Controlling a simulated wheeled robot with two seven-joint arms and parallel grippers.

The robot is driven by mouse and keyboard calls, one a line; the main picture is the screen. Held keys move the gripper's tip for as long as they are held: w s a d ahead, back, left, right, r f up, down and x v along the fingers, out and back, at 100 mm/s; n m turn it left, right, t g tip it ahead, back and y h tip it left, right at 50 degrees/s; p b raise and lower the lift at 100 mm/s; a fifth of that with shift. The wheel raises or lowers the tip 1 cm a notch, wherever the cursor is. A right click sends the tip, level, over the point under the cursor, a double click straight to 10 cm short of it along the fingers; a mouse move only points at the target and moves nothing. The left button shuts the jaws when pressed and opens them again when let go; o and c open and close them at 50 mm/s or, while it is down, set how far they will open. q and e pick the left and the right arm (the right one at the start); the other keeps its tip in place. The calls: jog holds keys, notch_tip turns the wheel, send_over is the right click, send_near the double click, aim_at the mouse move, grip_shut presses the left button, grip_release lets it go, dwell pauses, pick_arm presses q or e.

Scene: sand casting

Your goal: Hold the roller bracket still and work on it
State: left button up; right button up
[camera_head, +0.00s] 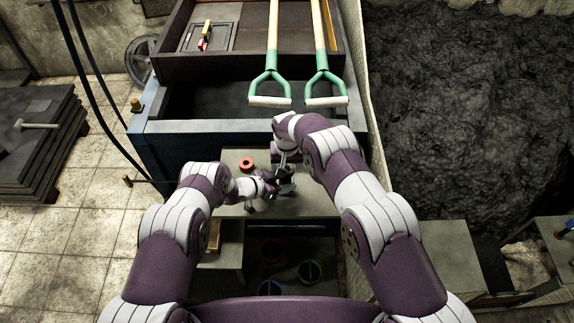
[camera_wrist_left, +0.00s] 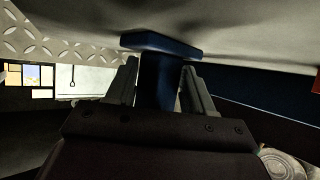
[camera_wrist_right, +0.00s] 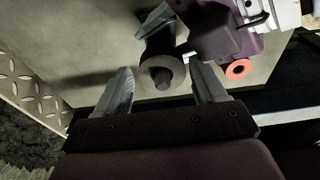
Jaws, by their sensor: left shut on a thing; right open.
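In the left wrist view, my left gripper (camera_wrist_left: 160,80) is shut on a dark blue piece with a wide flat end, which I take to be the roller bracket (camera_wrist_left: 160,42). In the right wrist view, a dark grey roller (camera_wrist_right: 160,66) with a short pin end sits beside the left gripper's fingers. My right gripper (camera_wrist_right: 164,88) is open, its fingers on either side of the roller's near end without visibly closing on it. In the head view, my left gripper (camera_head: 275,187) and the right wrist meet over the table, and the bracket is mostly hidden.
A red ring (camera_head: 246,163) lies on the grey table (camera_head: 232,157), left of the grippers. Several coloured round bins (camera_head: 309,272) stand below the front edge. Black sand fills the right.

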pick_arm(q)
jog(key=shift+d, duration=0.15)
pick_arm(e)
jog(key=shift+a, duration=0.25)
notch_tip(320, 180, up, 12)
jog(key=s, duration=0.1)
jog(key=shift+s+d, duration=0.2)
pick_arm(q)
jog(key=o, duration=0.6)
jog(key=shift+c, duration=0.2)
jog(key=shift+r+p, duration=0.35)
jog(key=shift+r, duration=0.45)
pick_arm(e)
jog(key=shift+r, duration=0.35)
